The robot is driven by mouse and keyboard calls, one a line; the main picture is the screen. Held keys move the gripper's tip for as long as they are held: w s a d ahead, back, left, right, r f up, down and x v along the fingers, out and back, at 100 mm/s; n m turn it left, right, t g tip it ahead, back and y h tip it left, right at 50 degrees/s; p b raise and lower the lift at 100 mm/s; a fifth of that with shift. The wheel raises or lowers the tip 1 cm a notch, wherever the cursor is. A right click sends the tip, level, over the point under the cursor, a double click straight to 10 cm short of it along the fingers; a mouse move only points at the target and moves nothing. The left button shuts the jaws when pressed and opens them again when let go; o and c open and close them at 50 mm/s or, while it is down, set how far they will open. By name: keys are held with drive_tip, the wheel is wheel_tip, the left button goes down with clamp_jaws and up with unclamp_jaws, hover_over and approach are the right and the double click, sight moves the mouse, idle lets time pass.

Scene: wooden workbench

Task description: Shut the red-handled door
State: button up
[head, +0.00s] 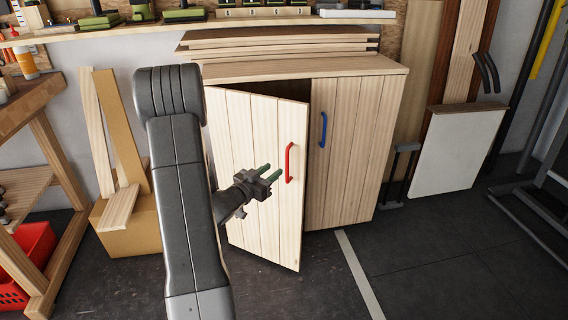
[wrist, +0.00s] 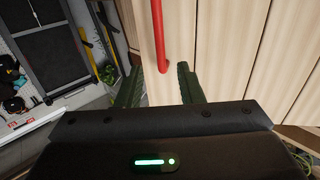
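The wooden cabinet has a left door (head: 262,215) with a red handle (head: 290,162). This door stands ajar, swung out at its right edge, with a dark gap along its top. My gripper (head: 270,172) is in front of this door, just left of the red handle, its fingers pointing toward the handle. In the wrist view the two fingers (wrist: 159,68) are spread apart. The lower end of the red handle (wrist: 158,35) shows between and beyond the fingertips. I cannot tell whether they touch it. The gripper appears empty.
The right door (head: 340,170) with a blue handle (head: 323,130) looks closed. Boards and a cardboard box (head: 130,235) stand left of the cabinet. A white panel (head: 455,150) leans on the right. The floor (head: 430,265) in front at the right is clear.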

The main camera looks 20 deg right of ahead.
sight(286, 160)
drive_tip(key=b+x, duration=0.1)
drive_tip(key=x, duration=0.6)
drive_tip(key=shift+w+d, duration=0.1)
drive_tip(key=shift+d, duration=0.05)
clamp_jaws()
